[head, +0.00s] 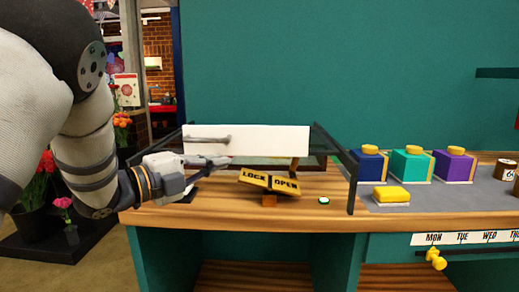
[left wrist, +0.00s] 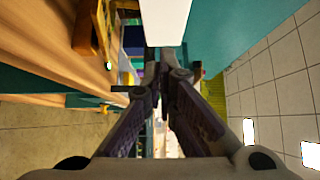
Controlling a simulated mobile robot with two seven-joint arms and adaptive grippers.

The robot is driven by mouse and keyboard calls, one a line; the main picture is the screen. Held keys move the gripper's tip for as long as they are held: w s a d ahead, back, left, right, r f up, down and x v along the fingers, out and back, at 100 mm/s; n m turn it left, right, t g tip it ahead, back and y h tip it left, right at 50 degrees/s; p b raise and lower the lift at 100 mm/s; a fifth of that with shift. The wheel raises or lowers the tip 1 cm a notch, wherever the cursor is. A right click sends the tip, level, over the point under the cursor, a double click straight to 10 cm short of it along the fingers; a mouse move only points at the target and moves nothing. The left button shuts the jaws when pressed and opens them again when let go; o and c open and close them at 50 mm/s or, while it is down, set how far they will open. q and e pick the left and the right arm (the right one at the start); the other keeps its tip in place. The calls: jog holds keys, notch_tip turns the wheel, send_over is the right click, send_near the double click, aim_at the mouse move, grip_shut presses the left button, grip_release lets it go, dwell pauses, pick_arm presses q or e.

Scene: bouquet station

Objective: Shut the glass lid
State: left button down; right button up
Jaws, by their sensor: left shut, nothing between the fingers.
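A dark-framed case stands on the wooden counter (head: 170,215). A white panel (head: 270,138) stands upright across it, with a grey bar-like mark on its left half; I cannot tell whether this is a handle or a shadow. A dark glassy strip (head: 270,161) shows below the panel, but I cannot clearly make out the glass lid's outline. My left gripper (head: 226,161) is shut and empty, pointing right just in front of the panel's lower left edge. Its fingers (left wrist: 158,70) also show in the left wrist view, near the white panel (left wrist: 165,20). My right gripper is out of view.
A yellow LOCK/OPEN plate (head: 269,183) sits tilted on a wooden block in front of the case. A small green-topped button (head: 324,201) lies to its right. Blue, teal and purple boxes and a yellow block (head: 391,194) stand on a grey mat at right.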

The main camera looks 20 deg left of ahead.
aim_at(247, 130)
pick_arm(q)
jog(key=shift+w+a+b+x, duration=0.2)
jog(key=shift+a+b+x, duration=0.15)
jog(key=shift+x, duration=1.75)
jog(key=shift+w+a+b+x, duration=0.2)
jog(key=shift+a+x, duration=0.15)
jog(key=shift+x, duration=1.7)
jog(key=shift+w+a+b+x, duration=0.2)
jog(key=shift+a+b+x, duration=0.15)
jog(key=shift+x, duration=1.75)
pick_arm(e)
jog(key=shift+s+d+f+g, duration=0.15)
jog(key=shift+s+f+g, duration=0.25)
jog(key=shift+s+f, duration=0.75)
pick_arm(q)
jog(key=shift+a+f, duration=0.1)
jog(key=shift+f, duration=0.1)
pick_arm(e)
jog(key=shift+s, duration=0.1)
